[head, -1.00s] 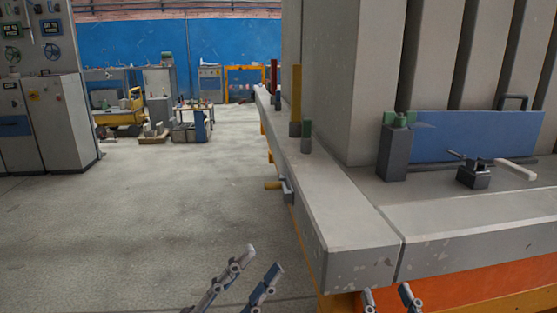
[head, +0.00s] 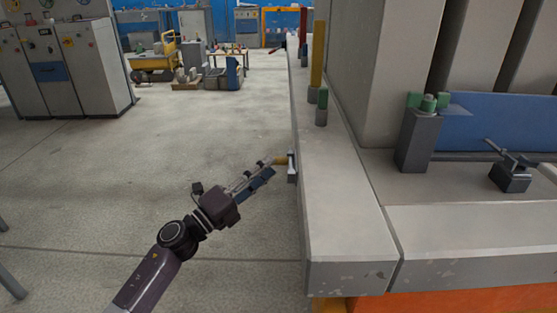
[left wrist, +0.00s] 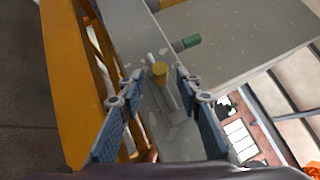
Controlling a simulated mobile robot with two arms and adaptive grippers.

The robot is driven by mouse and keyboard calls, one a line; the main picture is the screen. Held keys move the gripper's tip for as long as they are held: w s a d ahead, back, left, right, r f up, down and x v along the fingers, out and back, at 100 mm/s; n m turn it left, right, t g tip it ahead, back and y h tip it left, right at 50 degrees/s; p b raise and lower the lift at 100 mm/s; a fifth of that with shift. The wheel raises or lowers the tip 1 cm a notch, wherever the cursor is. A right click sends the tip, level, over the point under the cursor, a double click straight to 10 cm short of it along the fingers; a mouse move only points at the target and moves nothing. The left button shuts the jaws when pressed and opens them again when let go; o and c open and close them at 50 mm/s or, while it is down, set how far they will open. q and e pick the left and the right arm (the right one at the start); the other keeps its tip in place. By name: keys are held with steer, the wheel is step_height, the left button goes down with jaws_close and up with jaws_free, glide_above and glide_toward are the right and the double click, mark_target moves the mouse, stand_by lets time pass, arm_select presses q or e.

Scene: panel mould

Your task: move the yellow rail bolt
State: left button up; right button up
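The yellow rail bolt (head: 280,161) sticks out to the left from a grey bracket on the side of the long grey mould edge. In the left wrist view its yellow knob (left wrist: 159,70) shows end-on between my fingertips. My left gripper (head: 266,168) is at the bolt, with its fingers pointing toward the bracket. In the left wrist view the fingers of this gripper (left wrist: 160,80) are spread apart, with a visible gap on each side of the knob. Whether the knob is fully between the pads in depth is unclear. My right gripper is out of view.
The grey mould edge (head: 345,225) runs close along the right of my left arm. A green-topped peg (head: 321,113) and a yellow post (head: 318,55) stand on it. A clamp (head: 511,176) is at right. The floor (head: 120,175) at left is open.

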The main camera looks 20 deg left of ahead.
mark_target(282, 163)
arm_select(q)
steer(key=shift+x, duration=2.05)
steer(key=shift+c, duration=0.5)
jaws_close()
steer(key=shift+s, duration=0.1)
